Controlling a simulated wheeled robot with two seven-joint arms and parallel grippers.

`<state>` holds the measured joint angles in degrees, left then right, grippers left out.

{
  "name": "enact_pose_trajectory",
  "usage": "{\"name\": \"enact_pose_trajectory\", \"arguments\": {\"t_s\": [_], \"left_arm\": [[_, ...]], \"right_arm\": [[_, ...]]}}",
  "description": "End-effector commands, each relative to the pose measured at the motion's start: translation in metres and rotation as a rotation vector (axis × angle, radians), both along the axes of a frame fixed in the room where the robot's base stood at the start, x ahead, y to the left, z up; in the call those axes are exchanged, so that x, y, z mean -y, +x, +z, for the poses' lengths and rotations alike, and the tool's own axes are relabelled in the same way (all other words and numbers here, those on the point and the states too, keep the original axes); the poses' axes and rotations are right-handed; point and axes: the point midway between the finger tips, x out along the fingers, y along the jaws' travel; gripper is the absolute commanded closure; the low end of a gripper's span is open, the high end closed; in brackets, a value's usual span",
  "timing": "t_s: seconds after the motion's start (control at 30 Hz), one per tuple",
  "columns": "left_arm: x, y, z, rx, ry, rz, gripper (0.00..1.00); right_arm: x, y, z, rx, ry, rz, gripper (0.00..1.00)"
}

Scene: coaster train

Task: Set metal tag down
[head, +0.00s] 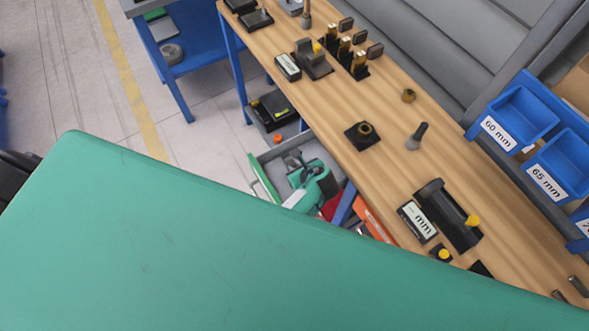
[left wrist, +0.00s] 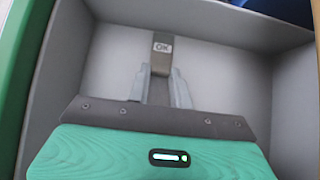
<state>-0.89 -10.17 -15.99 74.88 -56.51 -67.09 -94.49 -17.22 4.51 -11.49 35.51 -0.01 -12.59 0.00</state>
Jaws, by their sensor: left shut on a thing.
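The metal tag (left wrist: 162,50), a small grey-brown strip with a white "OK" label, is pinched between the two fingertips of my left gripper (left wrist: 160,78) in the left wrist view. It is over the pale floor of a grey open drawer (left wrist: 235,75), inside its walls. I cannot tell whether the tag touches the floor. In the head view my green left gripper (head: 293,160) reaches down into the drawer (head: 268,158) below the workbench; the tag cannot be made out there. My right gripper is not in view.
The wooden workbench (head: 385,185) carries black fixtures, a "mm" display (head: 418,222) and small metal parts. Blue bins (head: 522,115) stand at the right. A black box (head: 272,108) sits under the bench. A large green part of mine hides the lower left.

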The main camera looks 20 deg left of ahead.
Motion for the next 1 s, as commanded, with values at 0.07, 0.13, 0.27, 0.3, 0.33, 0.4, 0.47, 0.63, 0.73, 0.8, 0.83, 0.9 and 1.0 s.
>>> {"name": "enact_pose_trajectory", "arguments": {"t_s": [0.07, 0.13, 0.27, 0.3, 0.33, 0.4, 0.47, 0.63, 0.73, 0.8, 0.83, 0.9, 1.0], "left_arm": [[0.0017, -0.0006, -0.0059, 0.001, 0.0, -0.001, 1.0], [0.002, -0.0007, -0.0048, 0.001, 0.0, -0.001, 1.0], [0.0019, -0.0007, -0.0037, 0.001, 0.0, -0.001, 1.0], [0.0019, -0.0007, -0.0037, 0.001, 0.0, -0.001, 1.0], [0.0018, -0.0008, -0.004, 0.001, 0.001, -0.001, 1.0], [0.0017, -0.0008, -0.0059, 0.0, 0.001, -0.001, 1.0], [0.0017, -0.0009, -0.0081, 0.0, 0.002, -0.001, 1.0], [0.0018, -0.001, -0.0073, -0.001, 0.0, -0.001, 0.57], [0.0017, -0.0009, -0.0073, -0.001, 0.0, -0.001, 0.57], [0.0017, -0.0009, -0.0073, -0.001, 0.0, -0.001, 0.57], [0.0017, -0.0009, -0.0073, -0.001, 0.0, -0.001, 0.57], [0.0018, -0.0009, -0.0063, -0.001, 0.0, -0.001, 0.57], [0.0017, -0.0007, -0.002, 0.001, 0.0, -0.001, 0.57]], "right_arm": [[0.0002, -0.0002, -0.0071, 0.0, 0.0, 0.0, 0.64], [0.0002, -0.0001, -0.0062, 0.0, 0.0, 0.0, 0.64], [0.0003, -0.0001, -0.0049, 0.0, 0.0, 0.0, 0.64], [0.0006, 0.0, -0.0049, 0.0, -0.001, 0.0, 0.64], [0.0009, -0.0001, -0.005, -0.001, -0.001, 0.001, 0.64], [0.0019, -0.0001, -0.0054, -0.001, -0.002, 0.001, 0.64], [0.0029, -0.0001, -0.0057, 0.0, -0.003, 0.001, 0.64], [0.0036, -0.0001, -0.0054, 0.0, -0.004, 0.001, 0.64], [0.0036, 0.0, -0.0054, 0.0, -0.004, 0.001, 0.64], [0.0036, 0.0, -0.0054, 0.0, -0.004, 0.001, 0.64], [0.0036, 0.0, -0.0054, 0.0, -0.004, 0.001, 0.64], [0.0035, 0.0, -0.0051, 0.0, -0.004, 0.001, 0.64], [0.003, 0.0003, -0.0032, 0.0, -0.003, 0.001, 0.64]]}}
